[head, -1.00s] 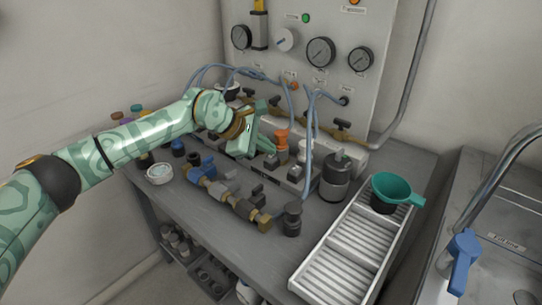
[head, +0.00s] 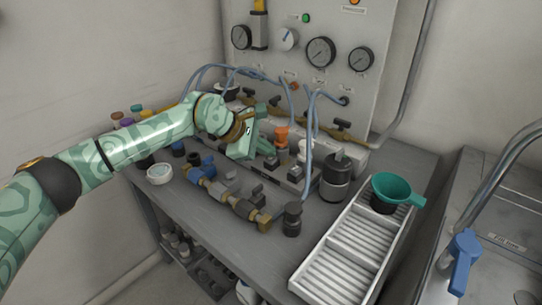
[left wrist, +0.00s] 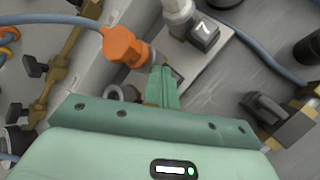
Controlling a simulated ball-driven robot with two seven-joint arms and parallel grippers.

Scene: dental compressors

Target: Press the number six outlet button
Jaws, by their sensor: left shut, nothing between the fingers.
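My left gripper (head: 266,148) reaches in from the left over the row of outlets on the bench. Its slim green fingers (left wrist: 163,87) are together and empty in the left wrist view, pointing down beside an orange connector (left wrist: 125,47). A dark button marked 7 (left wrist: 205,33) sits at the upper right of the fingertips. A dark piece shows just behind the fingertips, mostly hidden, and its number cannot be read. In the head view the orange connector (head: 281,135) stands just right of the fingers, with dark buttons (head: 271,162) in front. Contact cannot be told. My right gripper is out of view.
A gauge panel (head: 300,75) stands behind, with blue hoses (head: 309,130) looping down close to the gripper. A brass valve line (head: 225,193) lies in front. A white tray (head: 330,262) with a green funnel (head: 393,187) is to the right.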

